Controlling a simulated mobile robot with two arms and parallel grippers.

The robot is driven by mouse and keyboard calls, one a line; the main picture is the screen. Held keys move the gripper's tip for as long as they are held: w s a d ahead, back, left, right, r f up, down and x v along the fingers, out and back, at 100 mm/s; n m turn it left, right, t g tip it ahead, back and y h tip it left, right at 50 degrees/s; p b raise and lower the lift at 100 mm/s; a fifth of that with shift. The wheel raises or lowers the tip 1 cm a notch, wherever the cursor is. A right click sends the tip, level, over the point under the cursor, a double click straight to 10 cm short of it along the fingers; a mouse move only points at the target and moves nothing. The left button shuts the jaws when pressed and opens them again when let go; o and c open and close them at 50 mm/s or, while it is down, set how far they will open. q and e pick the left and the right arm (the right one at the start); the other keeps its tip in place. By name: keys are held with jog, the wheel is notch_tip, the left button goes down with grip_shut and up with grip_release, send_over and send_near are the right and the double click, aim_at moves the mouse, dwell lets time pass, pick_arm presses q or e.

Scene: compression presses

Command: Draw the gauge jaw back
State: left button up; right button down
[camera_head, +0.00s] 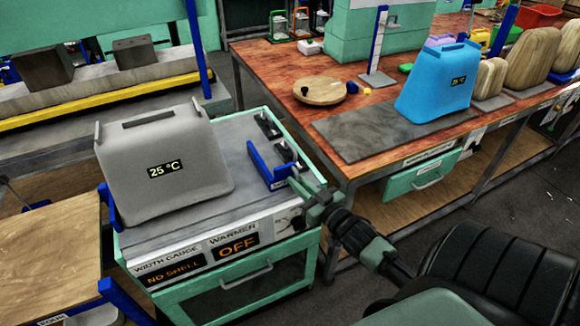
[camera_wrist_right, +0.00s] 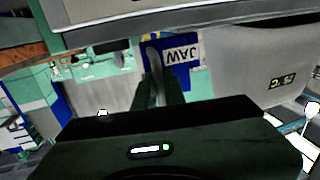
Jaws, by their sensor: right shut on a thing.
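The blue gauge jaw (camera_head: 262,170) stands on the right part of the grey top of the width gauge and warmer station (camera_head: 222,129). My right gripper (camera_head: 304,188) reaches it from the right and is shut on the jaw's handle. In the right wrist view the gripper's fingers (camera_wrist_right: 160,88) close on the grey handle beside the JAW label (camera_wrist_right: 182,55). A grey shell (camera_head: 165,185) reading 25 °C stands left of the jaw, with a gap between them. The station panel reads NO SHELL (camera_head: 173,273) and OFF (camera_head: 239,244). My left gripper is out of view.
A workbench behind holds a blue shell (camera_head: 436,84), a round wooden board (camera_head: 320,91) and several tan shells at the right. A wooden-topped table (camera_head: 50,245) stands at the left. Several small dark clamps (camera_head: 267,124) line the station's back right edge.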

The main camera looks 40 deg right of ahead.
jog(key=shift+d, duration=0.15)
jog(key=c, duration=1.5)
grip_release()
jog(key=shift+d, duration=0.2)
jog(key=shift+s+a, duration=0.1)
jog(key=shift+s, duration=0.05)
jog(key=s, duration=0.7)
jog(key=shift+s+b, duration=0.35)
jog(key=shift+a, duration=0.1)
